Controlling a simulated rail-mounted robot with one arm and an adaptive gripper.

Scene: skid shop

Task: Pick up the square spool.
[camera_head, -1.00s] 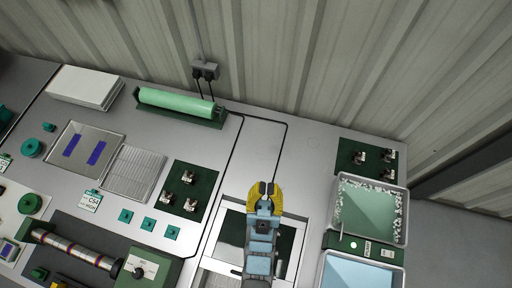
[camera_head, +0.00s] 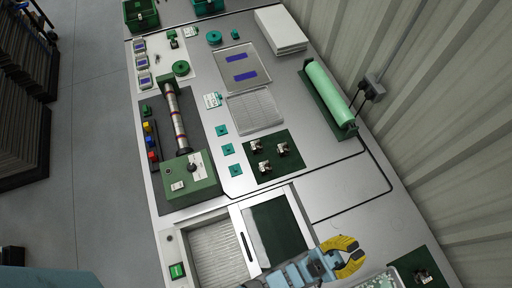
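Several small teal and green pieces lie on the grey bench. A small blocky teal piece (camera_head: 235,33) near the far end may be the square spool; its shape is too small to be sure. A round teal spool (camera_head: 213,37) lies just left of it, and a round green spool (camera_head: 180,68) lies nearer on a pale board. My gripper (camera_head: 358,253), with yellow fingers, is at the bottom right, far from these pieces. Its fingers are apart with nothing between them.
Three flat teal squares (camera_head: 228,149) lie mid-bench, left of a dark green mat (camera_head: 273,157) with small metal parts. A green roller (camera_head: 330,95) lies along the wall side. A rod machine (camera_head: 190,178) stands on the left. White stacked sheets (camera_head: 281,30) lie at the far end.

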